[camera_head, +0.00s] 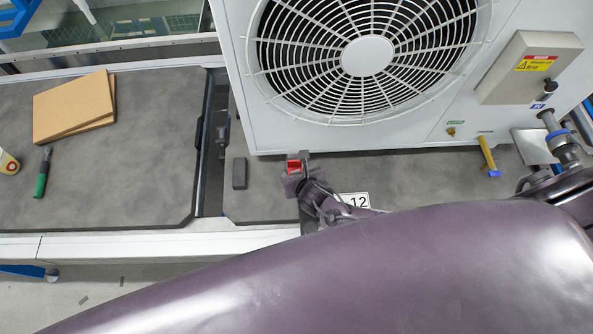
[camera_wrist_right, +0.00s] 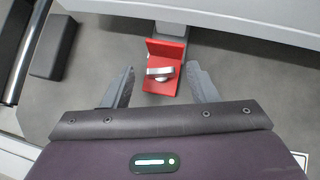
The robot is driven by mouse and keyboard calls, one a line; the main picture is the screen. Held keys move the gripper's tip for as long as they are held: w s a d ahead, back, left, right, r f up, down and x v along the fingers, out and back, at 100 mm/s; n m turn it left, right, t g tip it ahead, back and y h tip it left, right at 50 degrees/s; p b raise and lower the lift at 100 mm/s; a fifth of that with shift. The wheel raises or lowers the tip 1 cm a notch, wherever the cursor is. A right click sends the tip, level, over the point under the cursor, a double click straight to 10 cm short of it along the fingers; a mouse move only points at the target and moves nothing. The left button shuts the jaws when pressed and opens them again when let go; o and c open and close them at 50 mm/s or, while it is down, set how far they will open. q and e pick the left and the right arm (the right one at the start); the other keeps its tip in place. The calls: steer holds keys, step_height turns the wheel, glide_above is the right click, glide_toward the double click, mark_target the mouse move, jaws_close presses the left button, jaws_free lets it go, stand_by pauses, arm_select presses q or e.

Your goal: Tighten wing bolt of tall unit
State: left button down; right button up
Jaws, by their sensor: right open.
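The tall unit (camera_head: 400,135) is a white casing with a large round fan grille, in the head view. A red bracket (camera_head: 294,166) sits at its lower front edge; it also shows in the right wrist view (camera_wrist_right: 178,50). A silver wing bolt (camera_wrist_right: 160,73) is on this bracket. In the head view the bolt is too small to make out. My right gripper (camera_head: 298,172) is at the bracket. In the right wrist view its open fingers (camera_wrist_right: 161,72) stand on either side of the bracket and bolt, with visible gaps. My left gripper is not in view.
A dark block (camera_head: 239,173) lies left of my right gripper. A number plate (camera_head: 356,200) is partly hidden by my arm.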

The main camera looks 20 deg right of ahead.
steer(key=shift+w+f, duration=0.3)
steer(key=shift+w, duration=0.1)
steer(key=c, duration=1)
steer(key=shift+a+r+m+h+p, duration=0.2)
steer(key=shift+m+h+p, duration=0.4)
steer(key=shift+m+p, duration=0.2)
steer(key=shift+f+m+h+p, duration=0.15)
steer(key=shift+m+h+p, duration=0.25)
steer(key=shift+m+h, duration=0.15)
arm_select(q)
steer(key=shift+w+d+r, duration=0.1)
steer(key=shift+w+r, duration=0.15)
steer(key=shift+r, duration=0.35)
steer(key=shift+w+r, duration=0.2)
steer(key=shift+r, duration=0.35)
arm_select(e)
steer(key=shift+d+f+m, duration=0.1)
steer(key=shift+f+m, duration=0.05)
steer(key=shift+m, duration=0.1)
steer(key=o, duration=1)
